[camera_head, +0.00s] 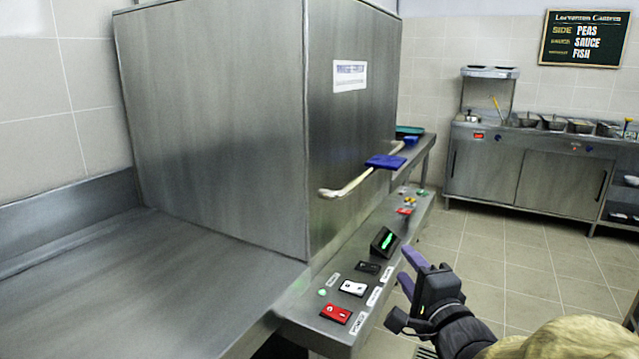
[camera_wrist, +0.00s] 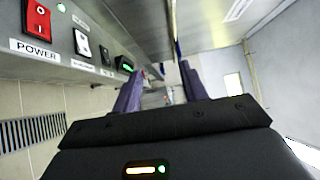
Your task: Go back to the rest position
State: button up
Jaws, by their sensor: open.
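My gripper (camera_head: 408,271) is at the lower right of the head view, in front of the control panel of a large steel machine (camera_head: 215,130). Its two purple fingers are apart with nothing between them. In the wrist view the open fingers of my gripper (camera_wrist: 160,88) point along the panel. The panel carries a red power switch (camera_head: 336,313), a white switch (camera_head: 353,288) and a small display with green digits (camera_head: 385,241). The red switch also shows close by in the wrist view (camera_wrist: 37,20). The gripper looks apart from the panel.
A handle bar with a blue grip (camera_head: 385,162) sticks out from the machine's front. A steel counter (camera_head: 150,285) lies at left. A serving counter with pans (camera_head: 535,170) stands at the back right, under a menu board (camera_head: 585,38). The tiled floor (camera_head: 500,240) between is clear.

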notch_tip(320, 180, down, 15)
jog(key=s+d+n+g+h, duration=0.2)
jog(key=s+n+g+h, duration=0.15)
jog(key=n+g, duration=0.4)
jog(key=s+a+f+n+g, duration=0.3)
jog(key=s+f+n+g, duration=0.5)
jog(key=s+n, duration=0.15)
notch_tip(320, 180, up, 32)
jog(key=m+p, duration=0.1)
jog(key=p, duration=3.1)
jog(key=shift+d, duration=0.25)
jog(key=shift+s+f, duration=0.1)
jog(key=shift+f, duration=0.05)
